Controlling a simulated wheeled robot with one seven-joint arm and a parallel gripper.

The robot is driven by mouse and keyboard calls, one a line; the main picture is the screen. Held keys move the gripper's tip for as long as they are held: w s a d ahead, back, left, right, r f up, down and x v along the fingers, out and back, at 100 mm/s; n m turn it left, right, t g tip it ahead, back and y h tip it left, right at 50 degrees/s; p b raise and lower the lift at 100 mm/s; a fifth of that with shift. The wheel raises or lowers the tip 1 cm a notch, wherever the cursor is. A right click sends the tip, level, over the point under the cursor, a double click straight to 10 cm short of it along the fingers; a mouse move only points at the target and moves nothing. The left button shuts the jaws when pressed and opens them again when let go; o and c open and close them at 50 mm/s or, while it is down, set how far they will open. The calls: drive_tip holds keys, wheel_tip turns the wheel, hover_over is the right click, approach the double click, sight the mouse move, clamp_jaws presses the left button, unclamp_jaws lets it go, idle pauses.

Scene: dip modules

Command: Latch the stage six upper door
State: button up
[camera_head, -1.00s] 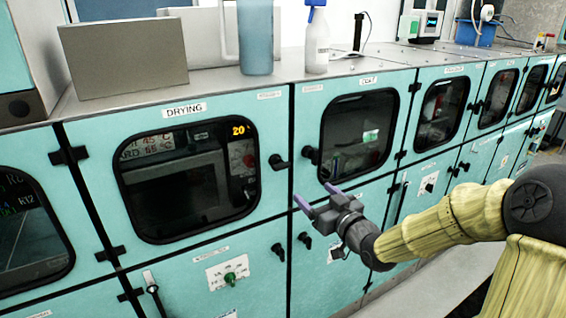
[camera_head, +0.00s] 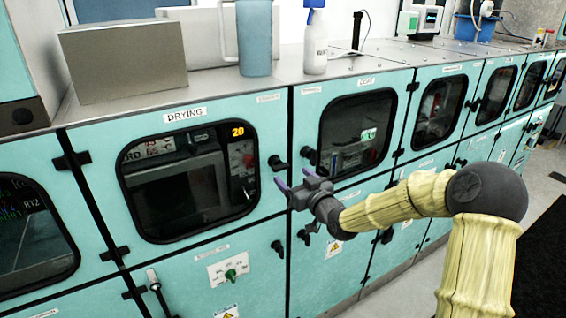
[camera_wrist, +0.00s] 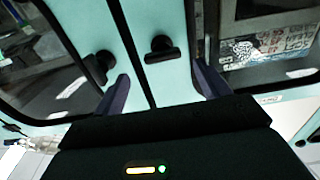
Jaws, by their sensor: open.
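Teal upper doors line the cabinet front. I cannot read which one is marked stage six. The upper door labelled DRYING (camera_head: 265,122) looks flush with the front and has a dark window. A black latch handle (camera_head: 277,162) sits at its right edge. The neighbouring upper door (camera_head: 307,118) has its own black handle (camera_head: 308,154) at its left edge. My gripper (camera_head: 295,178) is open and empty, just below and in front of these two handles. In the wrist view, one black handle (camera_wrist: 162,50) lies between the finger lines, the other (camera_wrist: 98,66) near the left finger.
Lower doors with dark knobs (camera_head: 277,248) run beneath. On the steel top stand a grey box (camera_head: 125,60), a blue jug (camera_head: 255,38) and a spray bottle (camera_head: 315,45). Open floor (camera_head: 540,185) shows at the right.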

sight(282, 168)
drive_tip(key=p+x, duration=0.1)
drive_tip(key=x, duration=0.2)
drive_tip(key=p+x, duration=0.1)
drive_tip(key=x, duration=0.1)
drive_tip(key=shift+w+a+r, duration=0.1)
drive_tip(key=shift+a+r, duration=0.05)
drive_tip(key=shift+a, duration=0.3)
drive_tip(key=shift+p+x, duration=0.35)
drive_tip(key=shift+x, duration=0.5)
drive_tip(key=shift+d, duration=0.1)
drive_tip(key=shift+c, duration=0.2)
drive_tip(key=c, duration=0.9)
